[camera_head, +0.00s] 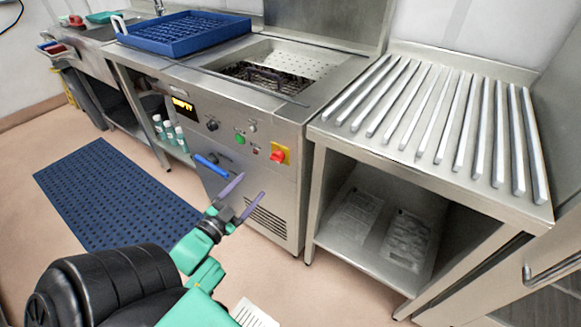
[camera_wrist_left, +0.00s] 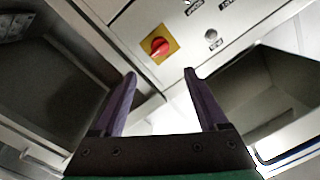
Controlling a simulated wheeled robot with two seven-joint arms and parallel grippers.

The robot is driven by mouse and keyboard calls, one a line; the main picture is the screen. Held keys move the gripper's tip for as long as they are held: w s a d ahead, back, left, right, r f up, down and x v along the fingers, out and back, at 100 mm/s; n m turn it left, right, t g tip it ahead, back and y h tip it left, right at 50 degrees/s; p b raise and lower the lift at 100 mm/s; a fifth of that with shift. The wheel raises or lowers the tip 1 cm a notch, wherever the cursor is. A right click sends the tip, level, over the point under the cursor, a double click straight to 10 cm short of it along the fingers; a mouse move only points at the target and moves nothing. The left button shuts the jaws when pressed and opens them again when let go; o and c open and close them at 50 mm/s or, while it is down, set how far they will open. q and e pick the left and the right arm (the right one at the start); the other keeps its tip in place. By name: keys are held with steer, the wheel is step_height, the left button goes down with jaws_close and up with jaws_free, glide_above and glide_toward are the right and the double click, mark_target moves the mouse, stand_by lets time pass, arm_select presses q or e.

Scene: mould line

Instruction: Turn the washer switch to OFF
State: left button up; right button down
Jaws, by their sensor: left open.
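The washer (camera_head: 225,155) is a steel cabinet with a control panel on its front. A red rotary switch (camera_head: 279,155) on a yellow square plate sits at the panel's right side. It also shows in the left wrist view (camera_wrist_left: 158,46), above and between the fingertips, its grip looking slanted. I cannot read its markings. My left gripper (camera_head: 251,185) is open and empty, its purple fingers pointing toward the washer front, below and left of the switch and apart from it. It also shows in the left wrist view (camera_wrist_left: 160,72). My right gripper is not in view.
A green button (camera_head: 239,139) and a black knob (camera_head: 212,125) sit left of the switch. A blue handle (camera_head: 211,166) crosses the lower front. A ribbed steel table (camera_head: 400,175) stands close on the right. A blue rack (camera_head: 185,34) rests above; a blue mat (camera_head: 115,195) lies on the floor.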

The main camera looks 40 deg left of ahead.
arm_select(q)
glide_toward(274, 160)
steer(key=w, duration=0.9)
steer(key=shift+w+a, duration=0.35)
steer(key=shift+a, duration=0.05)
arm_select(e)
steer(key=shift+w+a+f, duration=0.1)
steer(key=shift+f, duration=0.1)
arm_select(q)
jaws_close()
steer(key=shift+r, duration=0.1)
